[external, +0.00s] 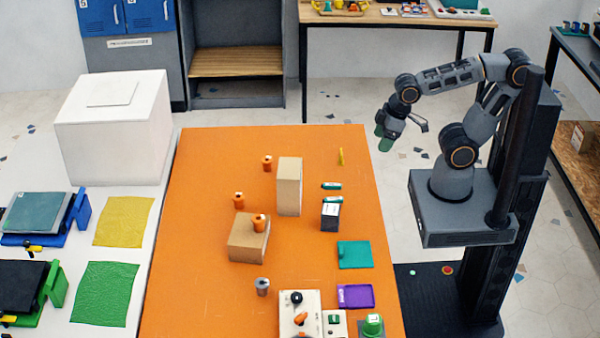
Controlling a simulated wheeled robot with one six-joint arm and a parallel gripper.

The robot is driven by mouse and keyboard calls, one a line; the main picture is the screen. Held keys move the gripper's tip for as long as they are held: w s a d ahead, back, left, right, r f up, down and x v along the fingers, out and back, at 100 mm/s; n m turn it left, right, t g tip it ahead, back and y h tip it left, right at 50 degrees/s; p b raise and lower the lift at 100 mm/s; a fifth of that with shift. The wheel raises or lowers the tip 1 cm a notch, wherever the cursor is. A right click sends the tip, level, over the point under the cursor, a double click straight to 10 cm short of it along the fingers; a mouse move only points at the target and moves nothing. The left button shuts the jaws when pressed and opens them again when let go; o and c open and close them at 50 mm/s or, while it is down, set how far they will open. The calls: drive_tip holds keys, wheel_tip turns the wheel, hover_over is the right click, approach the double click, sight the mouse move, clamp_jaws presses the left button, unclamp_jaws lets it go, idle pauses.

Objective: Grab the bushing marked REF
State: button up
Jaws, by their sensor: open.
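Three small orange pieces that look like bushings are on the orange table. One orange bushing (267,163) stands left of the tall tan box, near the far side. Another orange bushing (238,200) stands farther left and nearer. A third orange bushing (258,223) is at the top of the low cardboard box, on it or just behind it; I cannot tell. The pieces are too small to read any REF marking. My gripper (400,134) is open, raised beyond the table's right edge, and well away from all three.
The tall tan box (289,188) and low cardboard box (247,243) stand among the bushings. A black-and-white box (330,217), teal tray (354,254), purple tray (356,296), grey cylinder (262,287) and control panel (300,318) are nearer. The table's (200,260) left side is clear.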

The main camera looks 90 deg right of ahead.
idle(0.4)
drive_tip(key=w+a+f+n+t, duration=0.2)
drive_tip(key=w+a+n+t, duration=0.1)
drive_tip(key=w+n, duration=0.8)
drive_tip(key=n+t+y+b, duration=0.3)
drive_tip(key=n+y, duration=0.6)
drive_tip(key=n, duration=2.4)
approach(267, 279)
drive_tip(key=shift+n, duration=0.4)
drive_tip(key=x, duration=0.3)
drive_tip(key=f+p+x, duration=0.1)
drive_tip(key=x, duration=0.1)
drive_tip(key=shift+w+a+f, duration=0.1)
drive_tip(key=shift+w+a, duration=0.05)
drive_tip(key=shift+r+p+x, duration=0.2)
drive_tip(key=shift+p+x, duration=1.05)
drive_tip(key=shift+x, duration=1.75)
drive_tip(key=shift+w, duration=0.1)
drive_tip(key=shift+c, duration=0.2)
drive_tip(key=c, duration=0.9)
